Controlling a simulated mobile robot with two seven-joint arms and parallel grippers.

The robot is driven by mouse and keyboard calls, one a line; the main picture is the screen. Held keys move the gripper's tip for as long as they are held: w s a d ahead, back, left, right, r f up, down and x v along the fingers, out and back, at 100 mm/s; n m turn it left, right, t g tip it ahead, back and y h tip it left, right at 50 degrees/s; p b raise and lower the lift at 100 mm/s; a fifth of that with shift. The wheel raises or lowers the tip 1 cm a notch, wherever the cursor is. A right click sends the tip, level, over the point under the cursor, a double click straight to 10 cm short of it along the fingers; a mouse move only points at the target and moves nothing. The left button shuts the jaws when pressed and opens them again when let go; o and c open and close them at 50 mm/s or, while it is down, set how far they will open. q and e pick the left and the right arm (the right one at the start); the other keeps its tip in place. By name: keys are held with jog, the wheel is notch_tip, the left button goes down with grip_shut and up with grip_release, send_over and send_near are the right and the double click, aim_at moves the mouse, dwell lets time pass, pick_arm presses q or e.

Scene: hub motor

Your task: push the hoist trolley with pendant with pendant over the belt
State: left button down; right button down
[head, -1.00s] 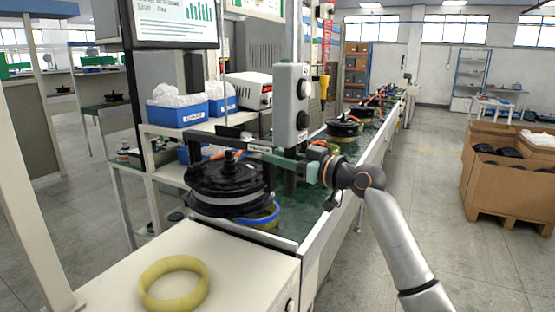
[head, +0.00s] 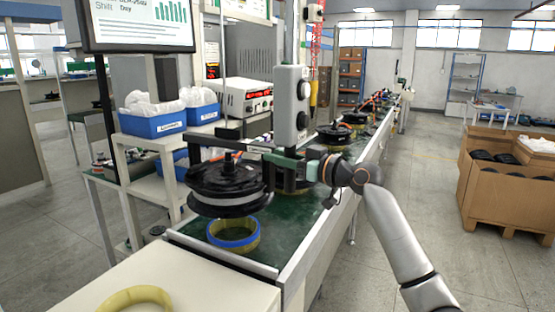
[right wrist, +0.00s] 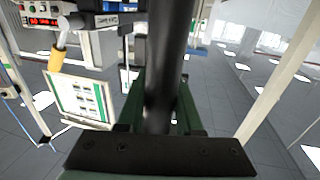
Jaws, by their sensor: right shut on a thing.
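The hoist trolley's grey pendant (head: 291,100), a box with round black buttons, hangs upright over the belt's near part. A black bar goes down below it. My right gripper (head: 290,172) is shut on this bar, which also shows between the green fingers in the right wrist view (right wrist: 163,75). The motor appears raised over the near end of the green belt (head: 290,225). The trolley's top is out of view. My left gripper is not in view.
A blue-and-yellow ring (head: 234,237) lies on the belt below the motor. Another yellow ring (head: 135,300) lies on the white table in front. More motors (head: 335,133) stand farther along the belt.

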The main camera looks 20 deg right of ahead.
jog(key=shift+d+r, duration=0.2)
jog(key=shift+d, duration=0.05)
jog(key=c, duration=1)
grip_release()
jog(key=o, duration=0.4)
jog(key=shift+w+d+f, duration=0.1)
jog(key=shift+w, duration=0.1)
jog(key=b+v, duration=0.3)
jog(key=v, duration=0.9)
jog(key=shift+s+d, duration=0.1)
jog(key=shift+s, duration=0.15)
